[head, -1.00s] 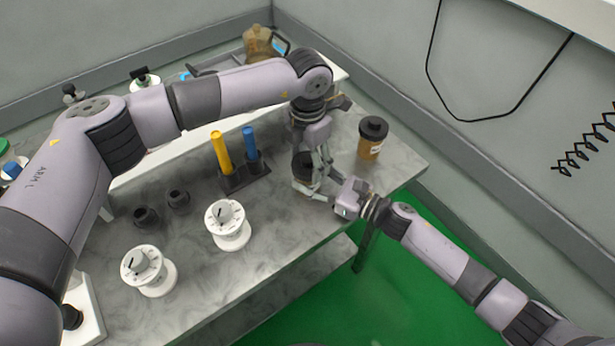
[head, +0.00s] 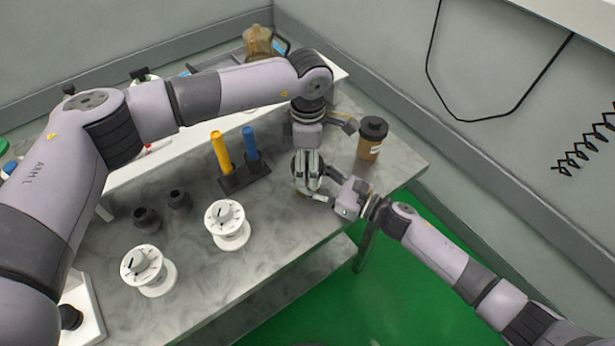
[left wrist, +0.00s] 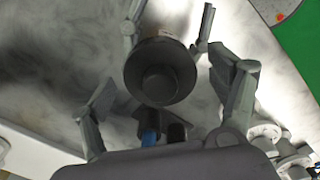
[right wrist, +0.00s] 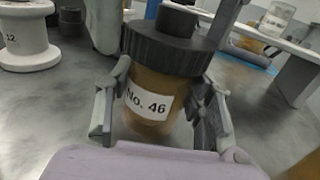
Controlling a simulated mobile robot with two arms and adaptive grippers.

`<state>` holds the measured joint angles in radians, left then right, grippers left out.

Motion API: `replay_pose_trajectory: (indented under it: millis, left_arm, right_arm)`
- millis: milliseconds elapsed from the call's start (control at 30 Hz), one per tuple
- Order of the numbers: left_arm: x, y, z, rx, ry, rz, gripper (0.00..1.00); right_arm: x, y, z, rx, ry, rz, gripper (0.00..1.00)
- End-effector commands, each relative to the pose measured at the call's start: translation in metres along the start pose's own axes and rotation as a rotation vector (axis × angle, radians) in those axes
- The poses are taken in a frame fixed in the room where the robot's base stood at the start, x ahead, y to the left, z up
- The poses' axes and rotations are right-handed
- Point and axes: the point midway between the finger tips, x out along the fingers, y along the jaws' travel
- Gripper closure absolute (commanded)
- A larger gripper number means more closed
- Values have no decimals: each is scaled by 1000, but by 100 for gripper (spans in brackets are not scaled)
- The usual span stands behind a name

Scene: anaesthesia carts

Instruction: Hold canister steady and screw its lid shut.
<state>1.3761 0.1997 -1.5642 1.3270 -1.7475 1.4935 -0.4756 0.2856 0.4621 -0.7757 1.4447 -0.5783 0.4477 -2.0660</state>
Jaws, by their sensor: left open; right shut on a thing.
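The canister (right wrist: 150,110) is brown, with a label reading "No. 46". Its dark ribbed lid (right wrist: 165,50) with a raised knob sits on top, and I cannot tell how tightly it is seated. My right gripper (right wrist: 157,105) is shut on the canister's body from the side, below the lid. The left wrist view looks down on the round lid (left wrist: 160,75). My left gripper (left wrist: 172,90) is open, with a finger on either side of the lid and visible gaps. In the head view my left gripper (head: 308,175) largely hides the canister, beside my right gripper (head: 335,195).
A second brown canister (head: 371,140) with a dark lid stands to the right. A rack (head: 244,178) with yellow and blue tubes, two white numbered spools (head: 228,225) and two small black pieces (head: 178,200) stand left on the grey table (head: 270,270). The table's front middle is clear.

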Motion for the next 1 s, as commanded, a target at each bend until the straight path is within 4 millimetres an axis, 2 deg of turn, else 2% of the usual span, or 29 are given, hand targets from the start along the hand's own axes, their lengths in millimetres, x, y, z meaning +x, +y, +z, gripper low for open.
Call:
replay_pose_trajectory:
  millis: [267, 367, 467, 800, 1000]
  left_arm:
    - [-1, 1, 0, -2, 0, 1, 17]
    - [-9, 1, 0, -2, -1, 3, 17]
    - [-24, 1, 0, -1, 0, 5, 17]
    - [-94, 1, 0, -1, 0, 4, 17]
    - [-116, 1, 0, -1, 0, 1, 17]
  right_arm:
    - [0, 0, 0, 1, 0, 1, 100]
    - [0, 0, 0, 1, 0, 1, 100]
    - [0, 0, 0, 1, 0, 0, 100]
    - [0, 0, 0, 1, 0, 0, 100]
    - [0, 0, 0, 1, 0, 0, 100]
